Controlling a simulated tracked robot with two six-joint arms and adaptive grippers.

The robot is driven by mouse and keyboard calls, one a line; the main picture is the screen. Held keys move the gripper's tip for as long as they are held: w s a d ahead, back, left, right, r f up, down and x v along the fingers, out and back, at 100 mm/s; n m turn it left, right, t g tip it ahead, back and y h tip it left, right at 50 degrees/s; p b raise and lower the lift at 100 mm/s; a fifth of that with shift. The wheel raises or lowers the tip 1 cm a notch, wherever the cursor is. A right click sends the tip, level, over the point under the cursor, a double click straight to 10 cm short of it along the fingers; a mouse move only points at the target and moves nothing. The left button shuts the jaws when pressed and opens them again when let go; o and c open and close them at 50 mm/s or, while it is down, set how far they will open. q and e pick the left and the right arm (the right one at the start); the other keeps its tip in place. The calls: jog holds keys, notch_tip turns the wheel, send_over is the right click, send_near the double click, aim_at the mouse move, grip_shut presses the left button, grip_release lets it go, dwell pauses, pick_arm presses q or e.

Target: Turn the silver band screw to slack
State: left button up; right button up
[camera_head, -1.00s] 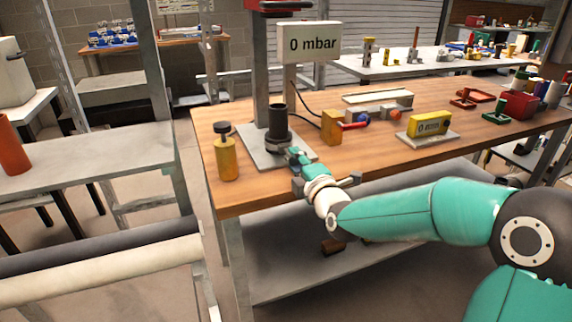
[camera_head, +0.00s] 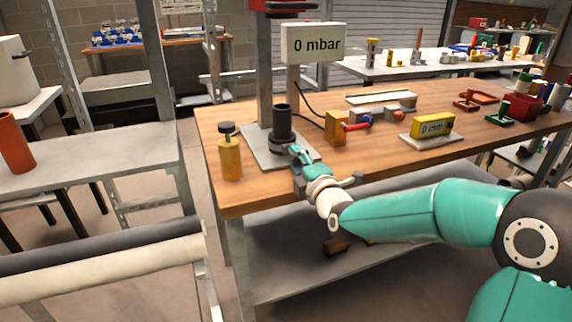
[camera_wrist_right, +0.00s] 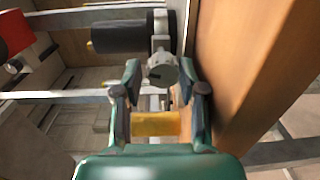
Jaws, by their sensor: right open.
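A black upright pipe (camera_head: 282,122) stands on a grey plate (camera_head: 256,151) on the wooden bench. In the right wrist view, the pipe (camera_wrist_right: 115,36) lies sideways, with a silver band (camera_wrist_right: 160,24) around its end. The silver band screw (camera_wrist_right: 163,69), a round knob, sits just ahead of my right gripper (camera_wrist_right: 160,75), roughly between its two spread fingertips. The gripper is open, and I cannot tell if either finger touches the screw. In the head view, my right gripper (camera_head: 297,153) is beside the pipe's foot and hides the screw. My left gripper is not in view.
A yellow bottle with a black top (camera_head: 230,157) stands left of the plate. A brass block (camera_head: 336,128) and a yellow gauge box (camera_head: 432,126) stand to the right. A "0 mbar" display (camera_head: 313,43) is behind. The bench front (camera_head: 400,152) has clear wood.

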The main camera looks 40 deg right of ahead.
jog(key=shift+s+f, duration=0.1)
jog(key=shift+f, duration=0.4)
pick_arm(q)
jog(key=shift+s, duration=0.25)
pick_arm(e)
jog(key=v, duration=0.7)
jog(key=shift+s+a+r, duration=0.15)
jog(key=shift+s+r, duration=0.2)
